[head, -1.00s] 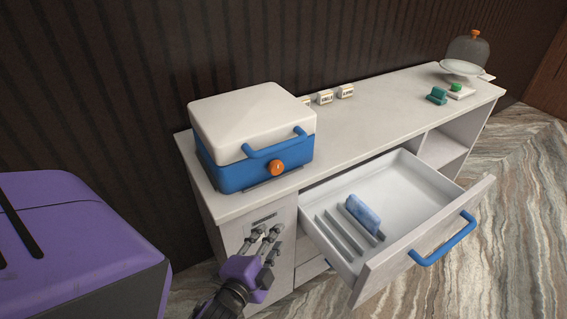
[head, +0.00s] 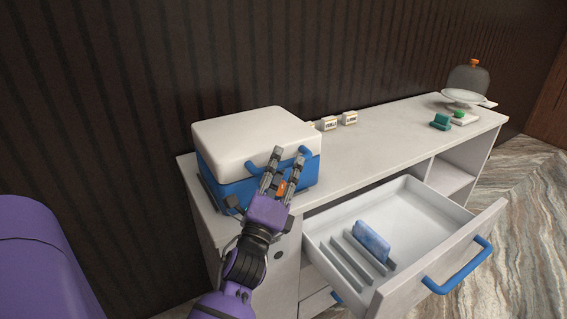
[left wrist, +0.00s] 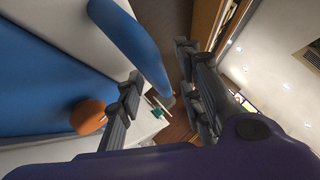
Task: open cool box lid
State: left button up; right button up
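The cool box has a white lid (head: 235,133) and a blue body (head: 312,173), and stands on the left end of the counter. The lid is shut. Its blue handle (head: 305,151) is at the front, partly hidden by my fingers, with an orange latch (head: 281,188) below. My left gripper (head: 285,158) is open, its fingers pointing up at the handle. In the left wrist view the blue handle (left wrist: 130,40) shows between the open fingers of the gripper (left wrist: 158,60); I cannot tell whether they touch it. The orange latch (left wrist: 88,115) is beside one finger. My right gripper is out of view.
An open drawer (head: 415,195) with a blue item (head: 371,240) juts out right of my left arm. Small label blocks (head: 340,120), a green item (head: 440,121) and a glass dome (head: 467,80) stand farther along the counter (head: 385,137). The counter's middle is clear.

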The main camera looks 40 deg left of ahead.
pick_arm(q)
jog(key=shift+w+a+r, duration=0.15)
jog(key=shift+w, duration=0.25)
jog(key=shift+c, duration=0.6)
grip_shut()
